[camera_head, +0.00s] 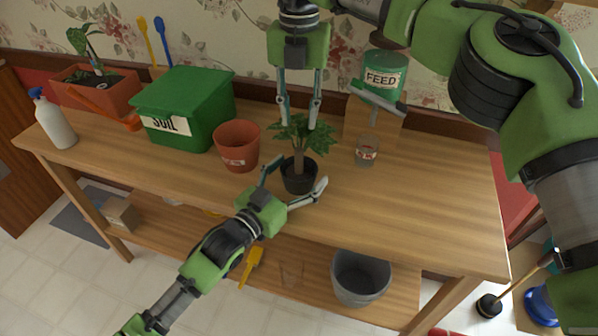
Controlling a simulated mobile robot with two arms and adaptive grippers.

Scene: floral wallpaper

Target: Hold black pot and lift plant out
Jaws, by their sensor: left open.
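The black pot (299,179) stands upright on the wooden table, right of the terracotta pot. A green leafy plant (303,138) with a brown stem rises from it. My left gripper (297,172) comes from the lower left, with its open fingers on either side of the black pot; whether they touch it I cannot tell. My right gripper (299,114) points down from above, its two fingers apart and reaching the upper leaves. The plant's stem is lower than those fingertips, and nothing is clearly gripped by them.
A terracotta pot (237,147), green soil box (188,108) and spray bottle (53,122) stand to the left. A small glass (366,151) and green feed dispenser (382,75) stand to the right. The table (430,195) is clear at the right front. A grey bucket (360,277) sits on the lower shelf.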

